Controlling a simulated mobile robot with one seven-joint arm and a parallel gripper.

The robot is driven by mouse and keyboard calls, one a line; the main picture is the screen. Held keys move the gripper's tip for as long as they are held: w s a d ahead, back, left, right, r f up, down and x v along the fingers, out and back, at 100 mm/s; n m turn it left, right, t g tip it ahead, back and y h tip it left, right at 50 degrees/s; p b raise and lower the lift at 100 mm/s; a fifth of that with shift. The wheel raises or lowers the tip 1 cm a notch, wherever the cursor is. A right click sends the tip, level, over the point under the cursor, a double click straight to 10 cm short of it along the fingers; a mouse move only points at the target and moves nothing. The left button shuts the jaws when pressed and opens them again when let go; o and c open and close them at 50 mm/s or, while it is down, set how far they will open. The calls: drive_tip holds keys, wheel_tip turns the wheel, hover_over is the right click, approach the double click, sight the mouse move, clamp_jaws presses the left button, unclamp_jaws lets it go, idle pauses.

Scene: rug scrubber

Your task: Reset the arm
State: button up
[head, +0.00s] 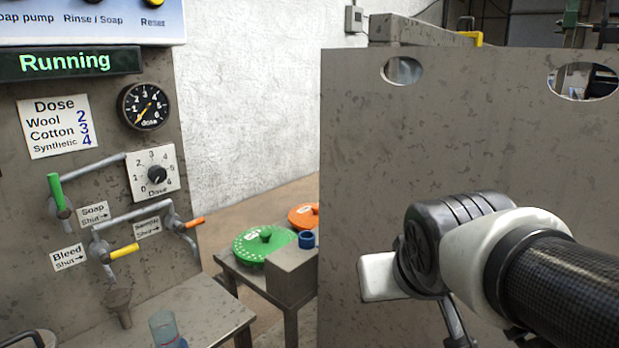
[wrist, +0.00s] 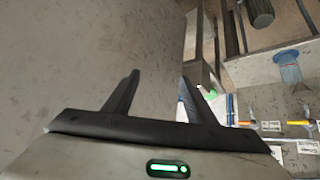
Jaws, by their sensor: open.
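My arm (head: 545,270) reaches in from the right in the head view, in front of a large grey metal panel (head: 450,150). My gripper (wrist: 160,77) shows in the wrist view with its two dark fingers spread and nothing between them. A grey surface fills much of the view beyond them. The control board (head: 50,110) stands at the left, apart from my arm. Its green display (head: 70,62) reads "Running". The dose gauge (head: 145,106), dose knob (head: 157,174) and green-handled valve (head: 56,190) are on it.
Yellow-handled (head: 124,251) and orange-handled (head: 190,223) valves stick out low on the board. A blue-tinted cup (head: 164,330) stands on a metal shelf (head: 215,310) below. A green lid (head: 264,244) and an orange lid (head: 304,216) lie behind.

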drive_tip(key=s+d+g+p, duration=0.2)
drive_tip(key=s, duration=0.7)
wheel_tip(320, 180, up, 25)
drive_tip(key=p, duration=2.6)
drive_tip(key=shift+a+r+m, duration=0.15)
drive_tip(key=shift+a+m, duration=0.1)
drive_tip(key=shift+m, duration=0.15)
